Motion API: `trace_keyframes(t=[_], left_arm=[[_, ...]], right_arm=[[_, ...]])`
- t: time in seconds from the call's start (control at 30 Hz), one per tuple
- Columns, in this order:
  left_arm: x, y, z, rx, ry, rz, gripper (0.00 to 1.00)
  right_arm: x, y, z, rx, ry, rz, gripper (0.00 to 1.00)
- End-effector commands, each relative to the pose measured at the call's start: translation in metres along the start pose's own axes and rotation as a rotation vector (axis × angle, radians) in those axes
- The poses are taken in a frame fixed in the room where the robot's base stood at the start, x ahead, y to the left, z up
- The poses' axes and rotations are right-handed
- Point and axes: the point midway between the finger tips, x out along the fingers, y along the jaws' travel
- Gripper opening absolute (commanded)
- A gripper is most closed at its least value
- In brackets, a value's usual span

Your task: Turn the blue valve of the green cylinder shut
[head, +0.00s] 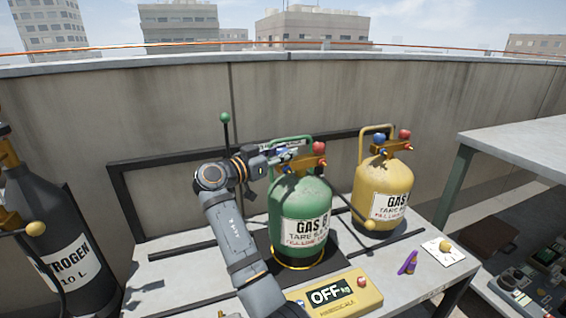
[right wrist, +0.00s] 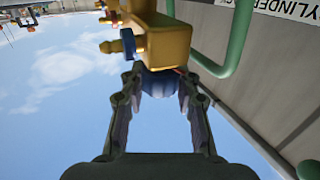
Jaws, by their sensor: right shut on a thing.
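The green cylinder (head: 285,203) stands upright on a dark plate on the table in the head view. A brass valve block with a red knob (head: 319,148) sits on its top right. My right gripper (head: 280,156) reaches its top from the left and partly hides the blue valve there. In the right wrist view the blue valve (right wrist: 160,84) is between the two fingertips, below the brass block (right wrist: 166,40), and the jaws are closed on it. The green carrying handle (right wrist: 238,42) is to the right of the fingers. My left gripper is not in view.
A yellow cylinder (head: 383,185) with blue and red knobs stands close on the right. A yellow scale (head: 365,290) reading OFF is in front. A purple item (head: 408,263) lies to its right. A dark nitrogen cylinder (head: 45,215) stands left; a concrete wall (head: 180,110) runs behind.

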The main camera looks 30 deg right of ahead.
Motion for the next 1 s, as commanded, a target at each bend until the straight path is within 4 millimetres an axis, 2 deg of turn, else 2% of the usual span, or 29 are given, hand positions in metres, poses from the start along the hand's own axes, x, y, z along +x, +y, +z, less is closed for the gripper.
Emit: trace_keyframes(t=[0.03,0.1,0.5,1.0], left_arm=[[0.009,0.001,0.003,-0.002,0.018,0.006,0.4],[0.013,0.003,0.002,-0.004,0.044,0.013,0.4],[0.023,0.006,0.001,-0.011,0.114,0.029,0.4],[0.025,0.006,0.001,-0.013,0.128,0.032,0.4]], right_arm=[[0.0,-0.001,0.002,0.001,0.003,0.044,0.0],[0.001,-0.001,0.001,0.001,0.003,0.11,0.0],[0.001,0.0,-0.002,0.001,0.003,0.394,0.0],[0.001,0.001,0.0,0.0,0.0,0.506,0.0]])
